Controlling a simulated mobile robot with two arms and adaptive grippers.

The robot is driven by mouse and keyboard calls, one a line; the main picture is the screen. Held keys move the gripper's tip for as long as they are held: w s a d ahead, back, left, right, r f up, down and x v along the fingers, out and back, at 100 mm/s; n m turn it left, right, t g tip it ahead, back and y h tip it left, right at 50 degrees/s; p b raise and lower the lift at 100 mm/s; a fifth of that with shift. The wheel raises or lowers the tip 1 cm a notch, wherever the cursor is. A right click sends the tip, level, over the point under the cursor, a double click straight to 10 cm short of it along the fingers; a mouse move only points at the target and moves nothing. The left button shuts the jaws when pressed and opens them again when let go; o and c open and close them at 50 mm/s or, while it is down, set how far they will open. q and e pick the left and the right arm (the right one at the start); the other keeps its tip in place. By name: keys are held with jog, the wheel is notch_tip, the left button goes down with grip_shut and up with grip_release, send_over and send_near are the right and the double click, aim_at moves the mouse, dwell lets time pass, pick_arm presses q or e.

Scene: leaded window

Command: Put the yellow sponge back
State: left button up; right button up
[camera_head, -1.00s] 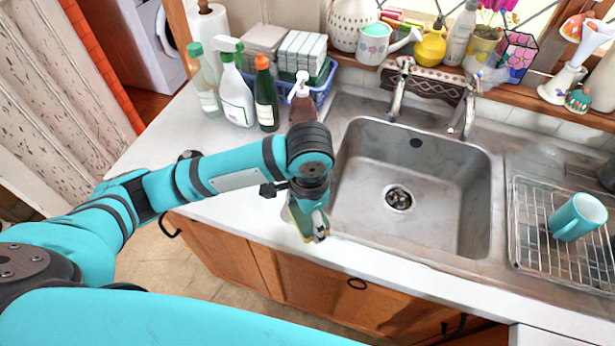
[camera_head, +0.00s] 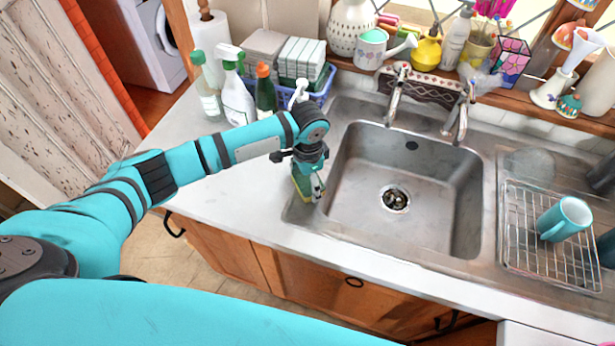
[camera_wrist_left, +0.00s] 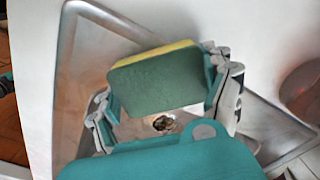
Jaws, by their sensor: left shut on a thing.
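The sponge (camera_wrist_left: 158,80) is yellow with a green scouring side, and it fills the space between the fingers in the left wrist view. My left gripper (camera_wrist_left: 165,95) is shut on it, with a finger at each end. In the head view the left gripper (camera_head: 308,188) is above the left rim of the sink, and a small green and yellow part of the sponge (camera_head: 299,184) shows beside the fingers. My right gripper is not in view.
The steel sink (camera_head: 405,195) is empty. Bottles (camera_head: 237,95) and a blue basket (camera_head: 318,92) stand at the back left. A teal mug (camera_head: 566,219) is on the wire rack (camera_head: 530,262) at right. The left worktop (camera_head: 165,160) has free room.

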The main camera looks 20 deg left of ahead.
aim_at(308, 180)
pick_arm(q)
jog(key=shift+f, duration=0.1)
jog(key=o, duration=0.9)
notch_tip(308, 180, up, 12)
jog(key=b, duration=0.2)
jog(key=shift+d, duration=0.15)
jog(key=shift+s, duration=0.1)
